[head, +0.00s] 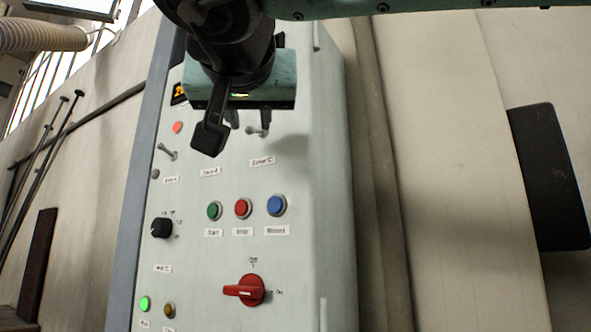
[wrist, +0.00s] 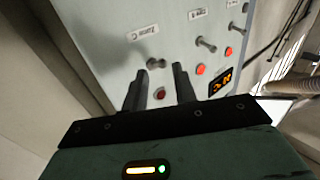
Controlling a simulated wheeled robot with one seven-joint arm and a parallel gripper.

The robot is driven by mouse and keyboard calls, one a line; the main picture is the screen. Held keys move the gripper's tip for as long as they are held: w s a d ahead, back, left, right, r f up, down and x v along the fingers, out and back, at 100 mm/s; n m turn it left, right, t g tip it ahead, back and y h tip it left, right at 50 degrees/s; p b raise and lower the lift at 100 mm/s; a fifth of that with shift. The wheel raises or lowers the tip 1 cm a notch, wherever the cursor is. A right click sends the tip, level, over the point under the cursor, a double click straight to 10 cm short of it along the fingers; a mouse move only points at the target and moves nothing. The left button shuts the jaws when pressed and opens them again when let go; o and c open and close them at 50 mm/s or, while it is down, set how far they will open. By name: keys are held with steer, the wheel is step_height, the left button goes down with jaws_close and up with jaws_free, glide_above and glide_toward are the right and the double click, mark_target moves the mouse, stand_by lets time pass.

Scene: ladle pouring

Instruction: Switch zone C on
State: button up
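The control panel (head: 300,180) carries a row of metal toggle levers with labels. The zone C lever (wrist: 155,63) is at the left of the row in the wrist view, beside its label (wrist: 142,32) and a dim red lamp (wrist: 160,93). In the head view the zone C label (head: 263,161) lies below the lever, which is partly hidden by my gripper. My gripper (wrist: 158,72) is open, its two dark fingers pointing at the panel on either side of the zone C lever in the picture. I cannot tell whether they touch it. Nothing is held.
Other zone levers (wrist: 206,44) and red lamps stand beside it, with an orange display (wrist: 221,82). Lower down are green (head: 214,210), red (head: 242,208) and blue (head: 276,205) buttons, a black knob (head: 162,228) and a red rotary switch (head: 252,290). A lamp (head: 145,304) glows green.

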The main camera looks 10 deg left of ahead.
mark_target(252, 128)
steer(key=shift+x, duration=1.65)
jaws_close()
steer(key=shift+p, duration=0.3)
